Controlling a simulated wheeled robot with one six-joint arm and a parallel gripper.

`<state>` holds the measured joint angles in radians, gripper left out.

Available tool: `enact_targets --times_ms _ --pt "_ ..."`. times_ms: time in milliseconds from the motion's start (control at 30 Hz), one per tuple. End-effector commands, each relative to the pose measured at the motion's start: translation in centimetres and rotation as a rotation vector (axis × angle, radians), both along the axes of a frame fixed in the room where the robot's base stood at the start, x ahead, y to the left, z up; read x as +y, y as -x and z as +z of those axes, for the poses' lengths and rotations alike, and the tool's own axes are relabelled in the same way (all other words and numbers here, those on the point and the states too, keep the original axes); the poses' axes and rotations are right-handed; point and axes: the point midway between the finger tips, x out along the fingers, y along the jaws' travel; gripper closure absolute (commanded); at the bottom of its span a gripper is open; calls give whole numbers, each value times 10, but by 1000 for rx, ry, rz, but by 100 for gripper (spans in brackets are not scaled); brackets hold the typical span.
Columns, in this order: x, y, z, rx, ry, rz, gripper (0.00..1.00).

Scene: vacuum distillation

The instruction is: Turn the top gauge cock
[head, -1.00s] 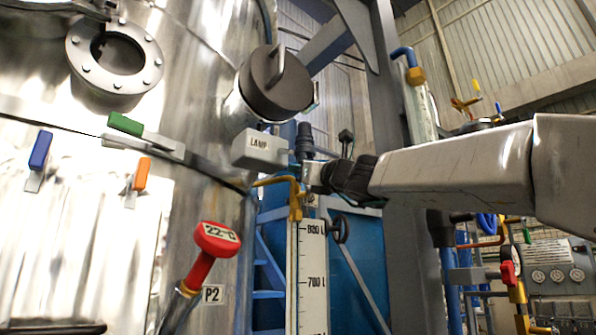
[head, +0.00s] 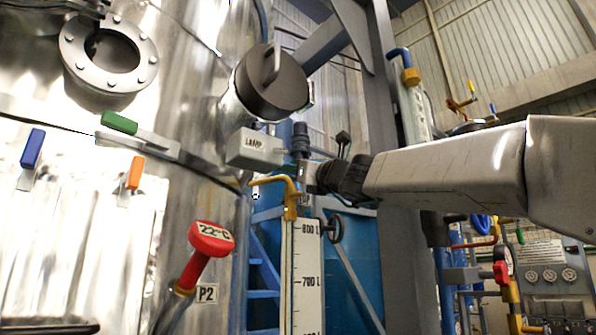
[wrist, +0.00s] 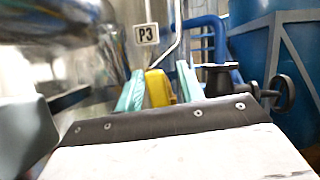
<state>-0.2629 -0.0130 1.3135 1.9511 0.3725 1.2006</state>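The level gauge (head: 306,275) stands upright at the centre of the head view, marked 800 L and 700 L. At its top is a brass fitting (head: 290,200) with a bent pipe, and a small black handwheel (head: 335,229) beside it. In the wrist view a black valve with a handwheel (wrist: 284,93) shows at the right. My gripper (wrist: 160,76) has two teal fingers set apart, with a yellow part (wrist: 160,88) showing between them. I cannot tell whether they touch it. In the head view my gripper is just above the gauge top, its fingertips not clearly visible.
A red thermometer (head: 211,240) stands at the lower left. A blue tank (head: 352,265) is behind the gauge. A P3 sign (wrist: 146,34) shows in the wrist view.

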Motion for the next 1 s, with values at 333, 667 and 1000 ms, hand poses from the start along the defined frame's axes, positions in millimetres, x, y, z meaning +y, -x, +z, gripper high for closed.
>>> enact_targets --times_ms 333,667,1000 --pt "-24 32 -15 0 0 -1 62" --pt "-44 57 -30 1 0 -2 62" --pt "-44 58 -30 1 0 -1 62"
